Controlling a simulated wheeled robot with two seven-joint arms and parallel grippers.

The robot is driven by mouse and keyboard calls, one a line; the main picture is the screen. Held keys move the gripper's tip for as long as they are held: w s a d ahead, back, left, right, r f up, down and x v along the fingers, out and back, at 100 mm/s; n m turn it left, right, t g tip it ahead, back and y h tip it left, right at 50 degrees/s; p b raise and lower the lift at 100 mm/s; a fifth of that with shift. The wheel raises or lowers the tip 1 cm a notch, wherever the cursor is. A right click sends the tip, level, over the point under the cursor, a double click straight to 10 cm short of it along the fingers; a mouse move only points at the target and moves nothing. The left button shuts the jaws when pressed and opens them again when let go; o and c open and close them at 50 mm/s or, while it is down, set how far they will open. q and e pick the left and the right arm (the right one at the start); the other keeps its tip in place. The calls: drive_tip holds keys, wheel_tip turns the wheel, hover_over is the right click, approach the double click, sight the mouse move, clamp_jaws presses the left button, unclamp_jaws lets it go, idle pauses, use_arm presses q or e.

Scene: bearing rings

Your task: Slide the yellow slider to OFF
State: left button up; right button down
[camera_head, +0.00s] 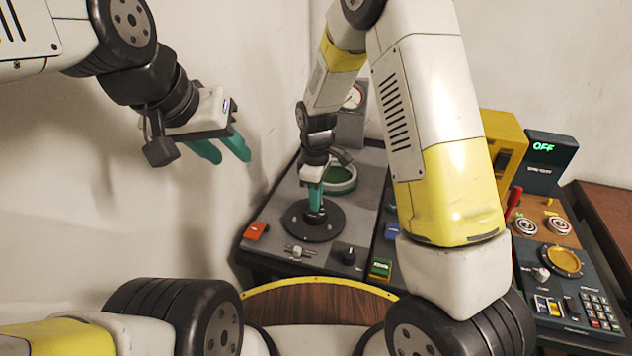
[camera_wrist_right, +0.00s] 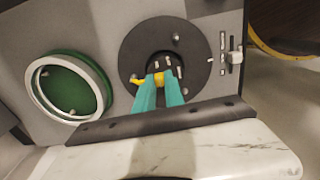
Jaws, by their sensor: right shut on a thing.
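My right gripper (camera_head: 315,203) points down at a round black disc (camera_head: 328,232) on the grey console. In the right wrist view its teal fingers (camera_wrist_right: 160,82) are close together and shut on a small yellow piece (camera_wrist_right: 137,82) in the disc's dark central recess. The fingers hide most of this piece, and I cannot tell whether it is the yellow slider. A dark display (camera_head: 550,158) at the right reads OFF in green. It stands beside a yellow box (camera_head: 492,125) with a dark slot, partly behind my right arm. My left gripper (camera_head: 228,152) is open and empty, in the air near the wall.
A green-lined ring (camera_head: 342,180) lies behind the disc. A panel with a keypad (camera_head: 597,310) stands at the right. The wall is close on the left.

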sight(314, 213)
idle(0.3)
drive_tip(key=shift+s+a, duration=0.2)
drive_tip(key=shift+s, duration=0.3)
drive_tip(key=shift+s+a, duration=0.2)
drive_tip(key=shift+s, duration=0.3)
drive_tip(key=c, duration=1.4)
unclamp_jaws()
drive_tip(key=shift+s, duration=0.1)
wheel_tip(314, 213, up, 8)
